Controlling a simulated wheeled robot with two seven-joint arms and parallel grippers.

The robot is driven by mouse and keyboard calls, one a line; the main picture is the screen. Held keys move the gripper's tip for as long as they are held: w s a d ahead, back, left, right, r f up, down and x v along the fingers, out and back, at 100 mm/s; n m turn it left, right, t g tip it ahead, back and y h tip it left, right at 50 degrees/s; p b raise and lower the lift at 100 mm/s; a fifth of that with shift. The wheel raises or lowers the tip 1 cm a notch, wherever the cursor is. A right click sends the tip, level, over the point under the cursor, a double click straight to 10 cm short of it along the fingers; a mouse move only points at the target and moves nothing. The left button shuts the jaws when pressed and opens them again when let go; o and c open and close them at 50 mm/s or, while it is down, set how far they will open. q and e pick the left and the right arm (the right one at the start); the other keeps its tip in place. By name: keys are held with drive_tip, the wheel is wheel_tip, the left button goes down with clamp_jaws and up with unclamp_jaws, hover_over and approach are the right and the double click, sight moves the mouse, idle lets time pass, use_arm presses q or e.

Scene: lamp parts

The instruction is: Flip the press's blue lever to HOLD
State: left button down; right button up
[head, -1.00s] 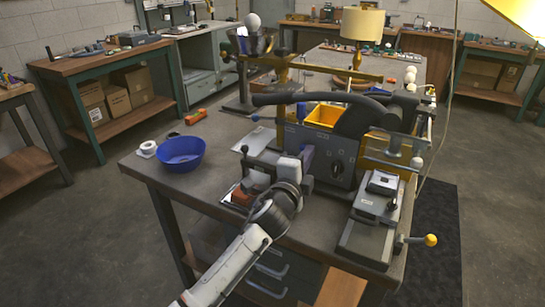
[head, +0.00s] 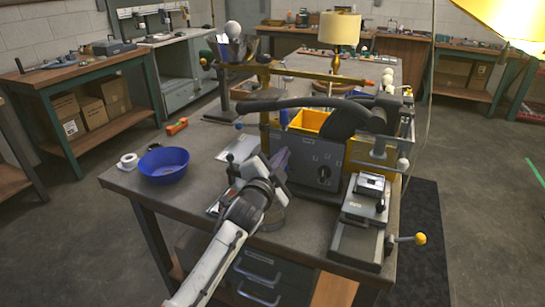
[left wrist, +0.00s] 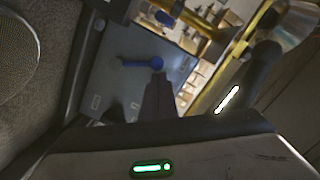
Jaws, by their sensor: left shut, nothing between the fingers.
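The press (head: 318,160) stands on the workbench in the head view, with a dark grey panel, a dial and a long black handle. In the left wrist view the blue lever (left wrist: 140,63) lies across a grey panel, its round end at the right. My left gripper (head: 282,157) is shut and empty beside the left part of the press panel in the head view. In the left wrist view its dark fingers (left wrist: 158,80) point at the lever's round end; I cannot tell whether they touch. The lever is not clear in the head view. My right gripper is not in view.
A blue bowl (head: 163,165) and a tape roll (head: 128,161) sit at the bench's left. A grey device (head: 363,220) with a yellow-knobbed crank (head: 420,239) stands at the right front. A yellow bin (head: 309,121) sits behind the press panel. A lamp (head: 338,31) is at the back.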

use_arm(q)
drive_tip(key=shift+a, duration=0.1)
idle(0.3)
drive_tip(key=v, duration=1)
drive_tip(key=shift+s+p, duration=0.2)
drive_tip(key=shift+p, duration=0.1)
drive_tip(key=s+a+f+n+g+y, duration=0.25)
drive_tip(key=s+a+f+n, duration=0.2)
drive_tip(key=s+f, duration=0.35)
drive_tip(key=s+a+f+n+g+y, duration=0.1)
drive_tip(key=s+a+f+n+g, duration=0.25)
drive_tip(key=s+a+f, duration=0.35)
drive_tip(key=s+a+f+n+g, duration=0.2)
drive_tip(key=s+f+g, duration=0.15)
drive_tip(key=s, duration=0.75)
drive_tip(key=s+a+f+n+g, duration=0.2)
drive_tip(key=s+a+g, duration=0.15)
drive_tip(key=s, duration=0.85)
drive_tip(key=w+d+f+t, duration=0.2)
drive_tip(key=d+f, duration=0.1)
drive_tip(key=f, duration=0.3)
drive_tip(key=w+d+f+t+h, duration=0.1)
drive_tip(key=w+d+f+t, duration=0.1)
drive_tip(key=f, duration=0.4)
drive_tip(key=shift+d+t, duration=0.35)
drive_tip(key=shift+t, duration=0.05)
